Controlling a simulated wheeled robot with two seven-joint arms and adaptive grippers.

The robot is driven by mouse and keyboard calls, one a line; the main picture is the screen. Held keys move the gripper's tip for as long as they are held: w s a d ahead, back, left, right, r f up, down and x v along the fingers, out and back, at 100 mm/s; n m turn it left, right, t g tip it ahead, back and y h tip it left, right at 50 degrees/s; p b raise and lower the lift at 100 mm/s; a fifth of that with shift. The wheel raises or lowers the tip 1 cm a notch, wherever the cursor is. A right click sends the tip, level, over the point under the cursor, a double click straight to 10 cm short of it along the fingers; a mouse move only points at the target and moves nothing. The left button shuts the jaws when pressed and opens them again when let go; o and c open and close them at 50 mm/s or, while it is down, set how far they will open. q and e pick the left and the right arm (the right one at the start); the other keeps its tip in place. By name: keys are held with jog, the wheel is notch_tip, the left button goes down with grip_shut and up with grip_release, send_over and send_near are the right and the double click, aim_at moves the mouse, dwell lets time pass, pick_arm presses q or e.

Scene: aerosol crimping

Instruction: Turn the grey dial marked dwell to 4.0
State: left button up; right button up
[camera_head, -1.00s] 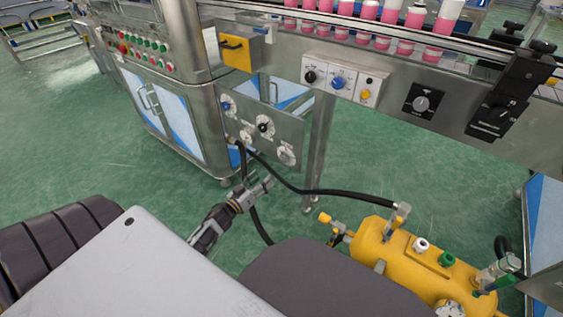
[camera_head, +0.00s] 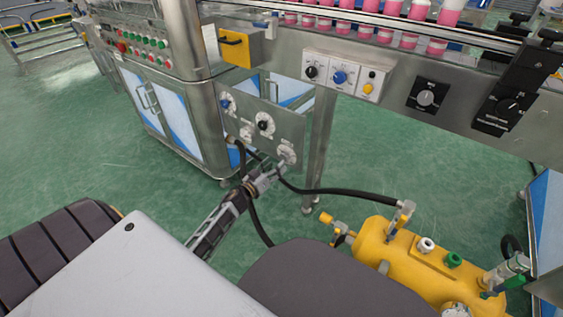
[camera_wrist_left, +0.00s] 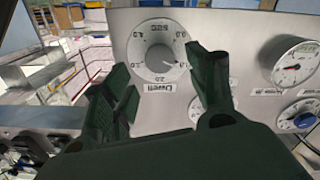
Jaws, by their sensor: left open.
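The grey dwell dial (camera_wrist_left: 158,52) has a round white scale with a grey knob in its middle. It appears upside down in the left wrist view, above the label Dwell (camera_wrist_left: 160,87). Its setting is too small to read surely. In the head view this dial (camera_head: 287,153) is at the lower right of the steel panel. My left gripper (camera_head: 279,171) is open just in front of and below it. In the left wrist view, the dark fingers (camera_wrist_left: 158,65) stand apart on either side of the dial, with nothing between them. My right gripper is not seen.
The steel panel (camera_head: 292,128) carries several other dials, including a black knob (camera_head: 264,124) and a blue knob (camera_head: 226,104). A black hose (camera_head: 335,192) runs close to my left gripper to a yellow tank (camera_head: 415,262). Pink bottles stand on the conveyor above.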

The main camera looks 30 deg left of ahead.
aim_at(283, 158)
pick_arm(q)
jog(key=shift+w+d+b, duration=0.2)
jog(key=shift+w+b, duration=0.65)
jog(key=shift+w, duration=1.7)
jog(key=c, duration=1)
jog(key=shift+c, duration=0.2)
